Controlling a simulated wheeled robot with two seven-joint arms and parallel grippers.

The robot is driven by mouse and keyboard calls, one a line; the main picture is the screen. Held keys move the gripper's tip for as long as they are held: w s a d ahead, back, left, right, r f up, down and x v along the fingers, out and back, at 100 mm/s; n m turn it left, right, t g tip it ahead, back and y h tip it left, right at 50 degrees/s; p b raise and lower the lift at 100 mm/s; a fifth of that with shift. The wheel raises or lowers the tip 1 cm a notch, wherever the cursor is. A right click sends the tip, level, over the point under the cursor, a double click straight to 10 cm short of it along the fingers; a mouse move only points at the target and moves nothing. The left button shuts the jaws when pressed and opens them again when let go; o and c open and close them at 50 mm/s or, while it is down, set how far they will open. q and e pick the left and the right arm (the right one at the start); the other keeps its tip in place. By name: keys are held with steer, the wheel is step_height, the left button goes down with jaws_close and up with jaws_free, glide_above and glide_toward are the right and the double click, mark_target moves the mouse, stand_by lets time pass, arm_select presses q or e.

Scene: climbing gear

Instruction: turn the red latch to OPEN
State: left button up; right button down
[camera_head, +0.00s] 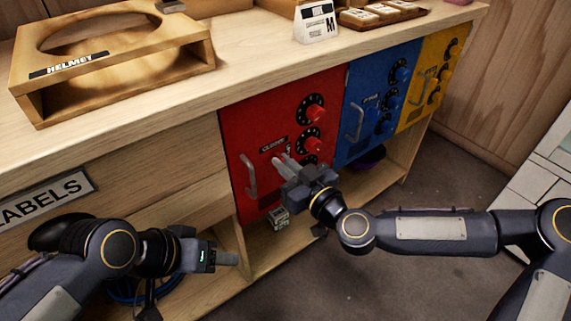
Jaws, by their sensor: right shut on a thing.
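The red door (238,128) on the front of the bench has a grey bar handle (250,177) at its left. Round black-and-red dials run down its right side. A small dark label (273,145) sits near the middle; its lettering is too small to read surely. My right gripper (279,163) reaches the door just below this label. It is shut on the latch, which the fingers mostly hide, so I cannot tell which way it points. My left gripper (228,258) hangs low in front of the bench, away from the door, and its finger gap is not clear.
A blue door (366,82) and a yellow door (415,98) with handles and dials stand to the right. A wooden helmet stand (110,60) is on the bench top. The floor at right is clear.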

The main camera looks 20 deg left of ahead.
steer(key=shift+m, duration=0.3)
steer(key=m+b, duration=0.1)
steer(key=m, duration=0.4)
steer(key=m+b, duration=0.1)
steer(key=m, duration=0.5)
steer(key=f+m+b, duration=0.1)
steer(key=m+b, duration=0.1)
steer(key=m, duration=0.4)
steer(key=shift+w+d, duration=0.3)
steer(key=shift+w, duration=0.1)
steer(key=c, duration=1.5)
jaws_free()
steer(key=shift+c, duration=0.2)
